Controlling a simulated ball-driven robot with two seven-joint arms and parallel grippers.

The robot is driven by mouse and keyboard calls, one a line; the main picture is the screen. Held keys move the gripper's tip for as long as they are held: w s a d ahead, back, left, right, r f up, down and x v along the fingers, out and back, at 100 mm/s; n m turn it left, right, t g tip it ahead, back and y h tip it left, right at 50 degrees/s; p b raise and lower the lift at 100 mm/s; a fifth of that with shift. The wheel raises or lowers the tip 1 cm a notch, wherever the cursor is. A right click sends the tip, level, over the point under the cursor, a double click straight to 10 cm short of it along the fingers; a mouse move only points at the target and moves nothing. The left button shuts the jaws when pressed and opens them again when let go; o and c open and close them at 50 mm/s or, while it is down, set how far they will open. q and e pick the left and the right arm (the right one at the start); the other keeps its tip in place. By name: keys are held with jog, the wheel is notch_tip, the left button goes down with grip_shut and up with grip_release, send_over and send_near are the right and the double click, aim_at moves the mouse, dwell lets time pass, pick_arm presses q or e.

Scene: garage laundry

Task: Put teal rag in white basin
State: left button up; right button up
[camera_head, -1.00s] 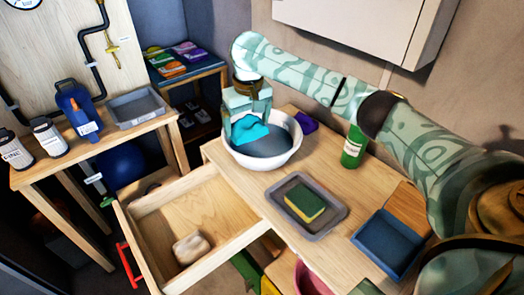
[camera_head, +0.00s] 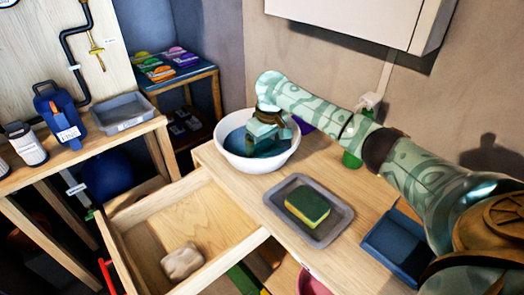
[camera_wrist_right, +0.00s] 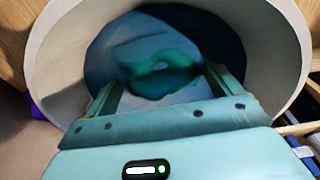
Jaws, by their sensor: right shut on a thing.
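The white basin (camera_head: 258,165) stands on the wooden worktop and holds bluish water or a blue-looking inside. My right gripper (camera_head: 266,143) reaches down inside its rim. In the right wrist view the gripper (camera_wrist_right: 165,88) is shut on the teal rag (camera_wrist_right: 165,78), which shows bunched between the fingers, within the basin's pale wall (camera_wrist_right: 60,55). In the head view the rag is mostly hidden behind the gripper. My left gripper is not in view.
A grey tray (camera_head: 275,200) with a green and yellow sponge (camera_head: 307,206) lies in front of the basin. A green bottle (camera_head: 352,155) and a blue tray (camera_head: 394,240) are to the right. An open drawer (camera_head: 200,225) holds a beige lump (camera_head: 183,261).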

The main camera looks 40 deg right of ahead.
aim_at(268, 149)
jog(key=shift+f, duration=0.3)
jog(key=o, duration=0.7)
jog(key=shift+w+f, duration=0.1)
jog(key=shift+f, duration=0.05)
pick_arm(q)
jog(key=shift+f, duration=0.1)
pick_arm(e)
jog(key=shift+r, duration=0.4)
pick_arm(q)
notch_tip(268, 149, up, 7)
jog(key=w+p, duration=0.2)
jog(key=p, duration=0.5)
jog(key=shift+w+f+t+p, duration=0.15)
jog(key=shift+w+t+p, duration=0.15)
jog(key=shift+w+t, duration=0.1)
pick_arm(e)
jog(key=r, duration=0.3)
jog(key=s+r, duration=0.1)
jog(key=r, duration=0.7)
jog(key=shift+s+r, duration=0.2)
jog(key=shift+s, duration=0.05)
